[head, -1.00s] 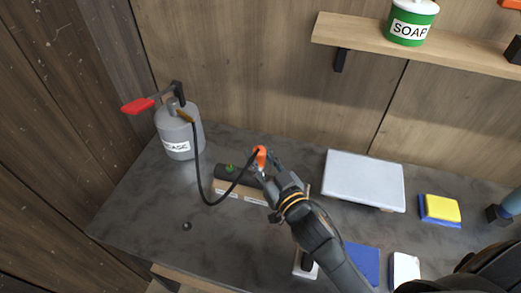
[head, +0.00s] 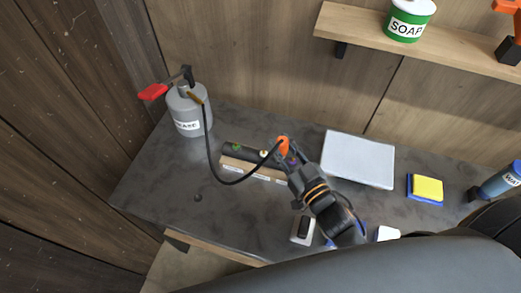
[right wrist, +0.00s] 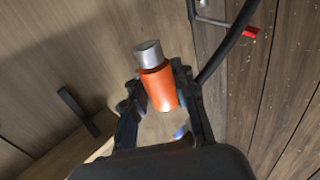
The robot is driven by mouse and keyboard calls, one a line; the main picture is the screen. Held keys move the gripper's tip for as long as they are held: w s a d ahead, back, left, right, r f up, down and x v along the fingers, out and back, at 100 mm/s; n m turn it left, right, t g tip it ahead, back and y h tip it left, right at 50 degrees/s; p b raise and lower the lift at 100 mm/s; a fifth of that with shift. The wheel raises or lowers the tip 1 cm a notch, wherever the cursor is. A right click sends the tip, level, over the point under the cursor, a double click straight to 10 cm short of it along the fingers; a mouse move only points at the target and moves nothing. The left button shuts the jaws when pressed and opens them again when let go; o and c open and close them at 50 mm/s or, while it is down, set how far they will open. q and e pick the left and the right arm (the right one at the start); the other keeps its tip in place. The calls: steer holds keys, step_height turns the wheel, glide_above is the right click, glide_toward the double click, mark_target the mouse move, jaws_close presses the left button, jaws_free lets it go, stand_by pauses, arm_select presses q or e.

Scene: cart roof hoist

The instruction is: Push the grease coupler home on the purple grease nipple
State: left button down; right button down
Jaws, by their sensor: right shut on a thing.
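The grease coupler (head: 283,146) is an orange sleeve with a silver end, at the end of a black hose. My right gripper (head: 290,158) is shut on the orange sleeve. In the right wrist view the coupler (right wrist: 160,88) sits between the fingers, its silver end sticking out beyond them. A small patch of the purple grease nipple (head: 291,162) shows beside the fingers, mostly hidden by them. Whether the coupler touches it cannot be told. A green nipple (head: 236,147) and a cream nipple (head: 263,153) stand in a row to the left. My left gripper is not in view.
The nipples are on a dark bar behind a labelled wooden strip (head: 232,165). The hose runs from a grey grease can (head: 189,112) with a red handle.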

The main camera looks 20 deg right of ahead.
glide_above(293, 158)
steer(key=shift+p, duration=0.3)
steer(key=shift+f+b, duration=1.9)
steer(key=shift+f, duration=0.95)
steer(key=shift+p, duration=0.65)
steer(key=shift+f+b, duration=1.15)
steer(key=shift+f, duration=0.4)
